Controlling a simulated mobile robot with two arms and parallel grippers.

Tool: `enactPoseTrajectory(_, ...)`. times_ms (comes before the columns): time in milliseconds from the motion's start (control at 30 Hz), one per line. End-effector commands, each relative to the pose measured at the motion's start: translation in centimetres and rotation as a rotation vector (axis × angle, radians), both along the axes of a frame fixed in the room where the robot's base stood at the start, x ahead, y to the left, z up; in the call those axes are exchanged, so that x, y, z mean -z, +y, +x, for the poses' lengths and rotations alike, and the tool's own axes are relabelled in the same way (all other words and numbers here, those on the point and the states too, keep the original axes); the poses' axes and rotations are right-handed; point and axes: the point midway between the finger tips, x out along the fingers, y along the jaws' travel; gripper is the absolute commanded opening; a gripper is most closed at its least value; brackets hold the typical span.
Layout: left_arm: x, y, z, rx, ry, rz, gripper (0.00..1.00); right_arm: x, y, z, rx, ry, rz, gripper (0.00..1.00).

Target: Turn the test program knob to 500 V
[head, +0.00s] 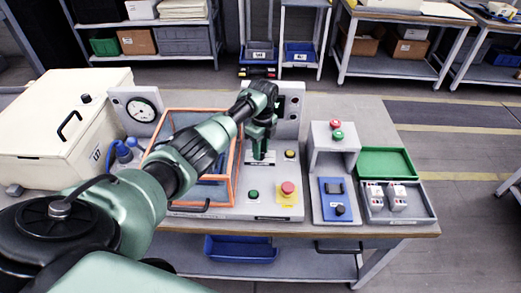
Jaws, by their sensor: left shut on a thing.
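My left gripper (261,156) reaches down at the grey test station (272,210), just right of the orange-framed guard (236,152). Its fingers are closed at the station's surface, where the test program knob is. The fingers and wrist hide the knob, so its pointer and the 500 V mark cannot be read. A dark display on the upright panel (290,88) is partly covered by my arm. My right gripper is not in view.
A yellow button (290,154), green button (254,195) and red emergency stop (288,188) are nearby. Right are a blue device (333,200), a grey tray (412,213) and a green tray (385,162). A cream case (45,140) and gauge (142,111) stand left.

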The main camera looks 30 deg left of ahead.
Motion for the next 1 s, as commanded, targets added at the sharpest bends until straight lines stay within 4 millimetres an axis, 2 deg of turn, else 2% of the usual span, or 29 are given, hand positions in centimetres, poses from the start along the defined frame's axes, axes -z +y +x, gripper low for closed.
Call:
enactPoseTrajectory(333,0.2,-0.1,-0.1,0.006,0.005,-0.002,0.00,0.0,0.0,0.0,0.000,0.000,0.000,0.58)
enactPoseTrajectory(367,0.2,-0.1,-0.1,0.006,0.005,-0.002,0.32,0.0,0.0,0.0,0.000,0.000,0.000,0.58)
enactPoseTrajectory(433,0.2,-0.1,-0.1,0.006,0.004,-0.002,0.51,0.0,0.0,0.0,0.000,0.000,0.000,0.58)
enactPoseTrajectory(767,-0.1,0.0,0.0,0.004,0.001,0.000,0.51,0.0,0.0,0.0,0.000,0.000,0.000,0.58)
enactPoseTrajectory(867,-0.9,0.0,0.1,0.003,-0.001,0.000,0.51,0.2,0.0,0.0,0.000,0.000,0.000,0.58)
enactPoseTrajectory(1000,-3.2,0.0,0.3,0.005,-0.003,0.000,0.51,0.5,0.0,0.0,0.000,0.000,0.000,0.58)
